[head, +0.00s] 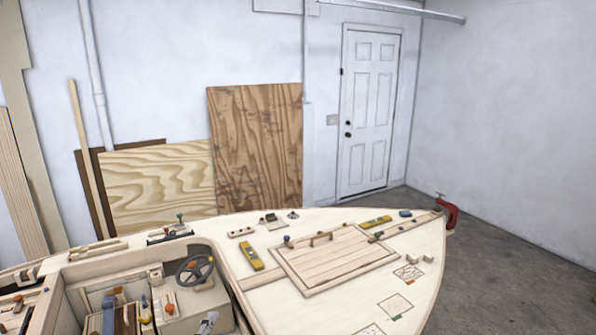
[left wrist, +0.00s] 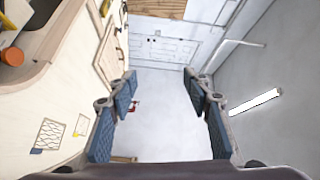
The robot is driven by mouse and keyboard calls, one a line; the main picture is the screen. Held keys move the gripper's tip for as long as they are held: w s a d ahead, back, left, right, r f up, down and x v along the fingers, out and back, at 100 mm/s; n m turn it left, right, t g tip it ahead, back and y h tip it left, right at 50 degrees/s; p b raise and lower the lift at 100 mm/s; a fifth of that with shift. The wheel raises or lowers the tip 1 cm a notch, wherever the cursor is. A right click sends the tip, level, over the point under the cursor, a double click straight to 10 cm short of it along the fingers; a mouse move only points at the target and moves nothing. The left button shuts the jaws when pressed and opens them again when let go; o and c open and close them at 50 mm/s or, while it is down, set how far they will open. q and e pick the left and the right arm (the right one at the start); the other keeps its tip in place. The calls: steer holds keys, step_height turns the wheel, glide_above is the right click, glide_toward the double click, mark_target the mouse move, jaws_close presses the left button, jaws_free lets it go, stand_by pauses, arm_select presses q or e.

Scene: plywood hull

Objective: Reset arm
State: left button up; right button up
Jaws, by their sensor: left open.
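My left gripper (left wrist: 160,100) shows in the left wrist view with its two blue-padded fingers wide apart. It is open and nothing is between the fingers. It is off to the side of the plywood hull (left wrist: 60,80), whose deck fills the left of that view. Neither gripper shows in the head view. The hull deck (head: 335,220) spans the lower part of the head view, with a planked hatch (head: 335,259) on it.
A steering wheel (head: 195,269) stands in the cockpit at lower left. Yellow levels (head: 251,256) and small tools lie on the deck. A red clamp (head: 450,214) grips the bow tip. Plywood sheets (head: 255,145) lean on the wall near a white door (head: 369,112). Floor at right is clear.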

arm_select(q)
steer(key=s+a+f+n+g+y, duration=0.3)
steer(key=s+a+f+n, duration=0.1)
steer(key=s+n, duration=0.2)
steer(key=s+a+f+n+g+y, duration=0.3)
steer(key=s+a+f+n, duration=0.1)
steer(key=s+n, duration=0.2)
steer(key=s+d+f+n+g+h, duration=0.2)
steer(key=s+d+f+g, duration=0.15)
steer(key=s, duration=0.65)
steer(key=s+d+f+n+g+h, duration=0.1)
steer(key=s+d+f+n+g, duration=0.3)
steer(key=s, duration=0.7)
step_height(320, 180, down, 35)
steer(key=s+m+g+b, duration=0.2)
steer(key=b, duration=1)
steer(key=s+a+f+b, duration=0.2)
steer(key=s+f+b, duration=0.3)
steer(key=f, duration=0.8)
steer(key=s+a+f+g+b, duration=0.1)
steer(key=s+f+b, duration=0.4)
steer(key=s+f, duration=0.6)
step_height(320, 180, down, 3)
steer(key=shift+s+a+f+m, duration=0.1)
steer(key=shift+s+a+m, duration=0.25)
steer(key=shift+a, duration=0.1)
